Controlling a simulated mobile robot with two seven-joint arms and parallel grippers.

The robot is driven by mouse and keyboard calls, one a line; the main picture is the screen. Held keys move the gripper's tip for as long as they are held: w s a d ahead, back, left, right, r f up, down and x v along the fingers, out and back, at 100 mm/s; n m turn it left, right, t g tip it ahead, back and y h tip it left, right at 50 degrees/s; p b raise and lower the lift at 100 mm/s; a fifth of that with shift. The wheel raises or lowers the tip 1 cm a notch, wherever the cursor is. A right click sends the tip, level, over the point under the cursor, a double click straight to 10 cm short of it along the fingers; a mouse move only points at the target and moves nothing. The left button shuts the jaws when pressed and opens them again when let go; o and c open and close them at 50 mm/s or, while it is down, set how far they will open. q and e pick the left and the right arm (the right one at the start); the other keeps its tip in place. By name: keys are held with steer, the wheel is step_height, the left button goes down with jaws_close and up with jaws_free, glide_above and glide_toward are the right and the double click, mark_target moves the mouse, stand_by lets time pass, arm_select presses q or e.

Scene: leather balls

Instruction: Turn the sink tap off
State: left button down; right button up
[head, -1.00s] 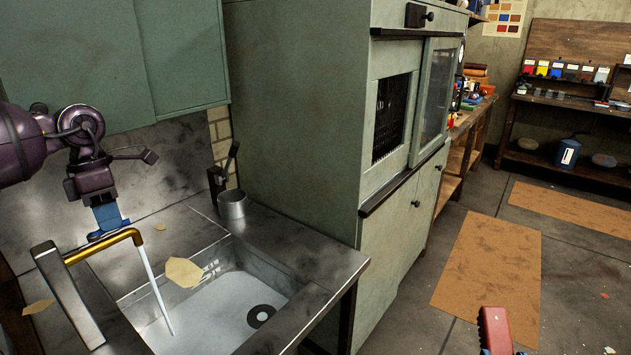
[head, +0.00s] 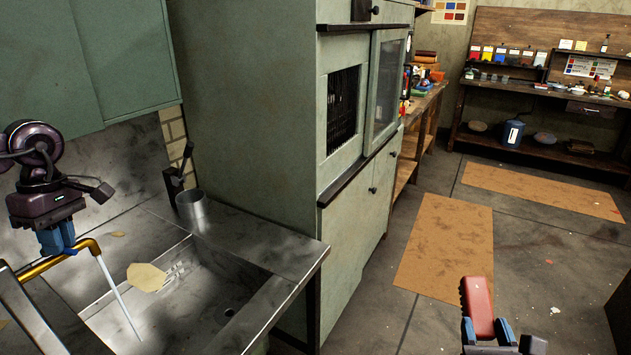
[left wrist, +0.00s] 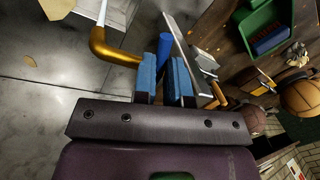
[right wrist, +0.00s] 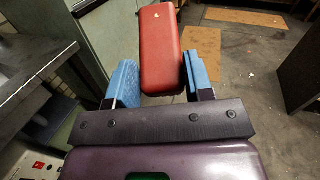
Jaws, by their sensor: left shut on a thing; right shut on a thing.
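The gold sink tap (head: 90,246) runs a thin stream of water (head: 118,298) into the metal sink (head: 190,300). My left gripper (head: 58,240) is at the tap, its blue fingers overlapping the pipe in the head view. In the left wrist view a blue cylinder, seemingly the tap handle (left wrist: 165,45), shows at the fingertips (left wrist: 164,75), beside the gold pipe (left wrist: 113,50). The jaws appear shut on it, though the contact is partly hidden. My right gripper (right wrist: 163,92) is shut on a red rounded block (right wrist: 162,50), far from the sink.
A metal cup (head: 192,210) stands on the counter behind the sink. A tan scrap (head: 146,277) lies at the sink's edge. A tall green cabinet (head: 250,130) stands right of the sink. Brown mats (head: 443,245) lie on the open floor.

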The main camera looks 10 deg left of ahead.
arm_select(q)
steer(key=shift+s+m+y, duration=0.25)
steer(key=shift+s+m, duration=0.1)
steer(key=shift+m, duration=0.75)
steer(key=shift+s+m+y, duration=0.25)
steer(key=shift+s+m, duration=0.1)
steer(key=shift+m, duration=0.75)
steer(key=c, duration=1.2)
jaws_free()
steer(key=shift+o, duration=0.2)
steer(key=v, duration=1.2)
steer(key=shift+s, duration=0.1)
